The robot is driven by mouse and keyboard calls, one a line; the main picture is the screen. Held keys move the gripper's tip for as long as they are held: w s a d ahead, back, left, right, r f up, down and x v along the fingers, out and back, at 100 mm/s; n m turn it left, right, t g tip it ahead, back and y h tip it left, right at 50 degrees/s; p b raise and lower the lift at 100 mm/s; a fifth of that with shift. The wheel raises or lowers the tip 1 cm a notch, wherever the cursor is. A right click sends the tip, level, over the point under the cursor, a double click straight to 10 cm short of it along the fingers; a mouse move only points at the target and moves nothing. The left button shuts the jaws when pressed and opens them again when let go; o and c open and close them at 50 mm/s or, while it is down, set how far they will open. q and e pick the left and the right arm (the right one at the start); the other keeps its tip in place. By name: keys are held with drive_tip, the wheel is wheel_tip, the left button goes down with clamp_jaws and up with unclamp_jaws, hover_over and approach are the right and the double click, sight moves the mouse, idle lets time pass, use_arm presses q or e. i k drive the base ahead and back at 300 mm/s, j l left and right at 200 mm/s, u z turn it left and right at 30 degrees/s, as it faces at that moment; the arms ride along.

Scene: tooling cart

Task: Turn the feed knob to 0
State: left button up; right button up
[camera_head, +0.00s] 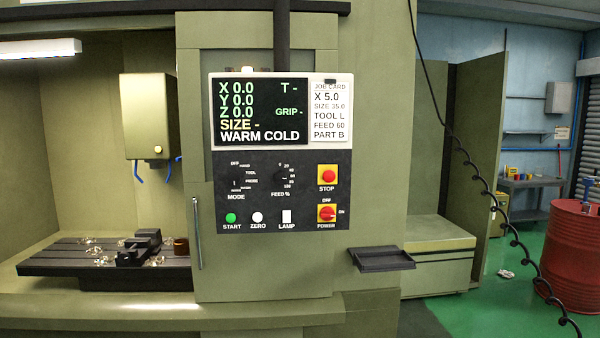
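The feed knob (280,177) is a small dark knob on the black control panel (262,210), above the label FEED %. Its number scale curves around its top and right side, with 0 near the top. The knob is dark on dark, so I cannot tell which number it points at. The display (258,112) above it is lit and reads X 0.0, Y 0.0, Z 0.0 and WARM COLD. Neither of my grippers is in view.
The mode knob (237,184) is left of the feed knob. The red STOP button (327,174) and red POWER switch (327,213) are on the right. START (230,218), ZERO (257,217) and LAMP (287,216) run below. A dark shelf (380,258) juts out lower right.

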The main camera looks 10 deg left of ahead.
sight(280, 178)
drive_tip(key=i+j+z, duration=0.25)
drive_tip(key=i+j, duration=0.65)
drive_tip(key=i, duration=0.1)
